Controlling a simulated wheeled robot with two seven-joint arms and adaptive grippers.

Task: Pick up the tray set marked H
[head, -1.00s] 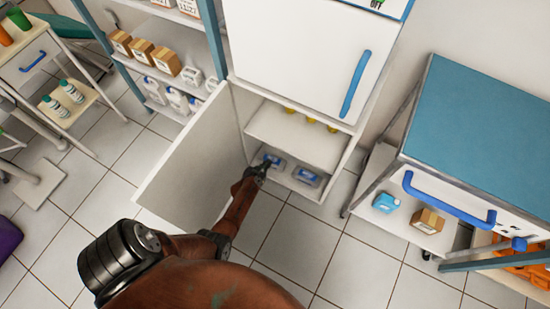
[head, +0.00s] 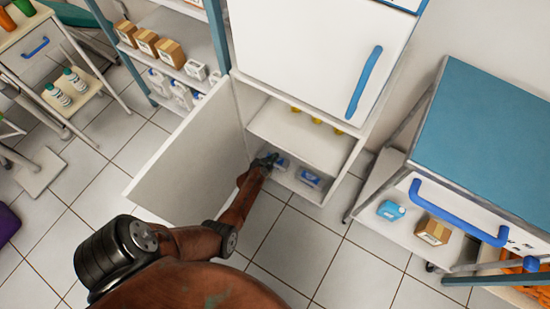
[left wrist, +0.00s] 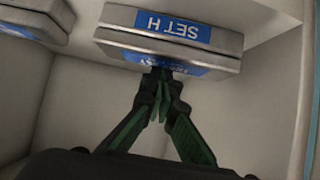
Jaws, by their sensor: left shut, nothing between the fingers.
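The tray set marked H (left wrist: 172,38) is a grey metal box with blue labels, shown upside down in the left wrist view, "SET H" readable. In the head view, it is the left box (head: 281,163) on the bottom shelf of the open cabinet, partly hidden by my gripper. My left gripper (head: 267,161) reaches into the cabinet at its front. In the left wrist view, its fingertips (left wrist: 162,76) are closed together at the near edge of the box, holding nothing; whether they touch it I cannot tell. My right gripper is not in view.
A second similar box (head: 310,177) sits beside it. The cabinet door (head: 192,160) stands open left of my arm. A shelf (head: 300,138) with yellow items lies above. A blue-topped cart (head: 485,150) stands to the right. Tiled floor in front is clear.

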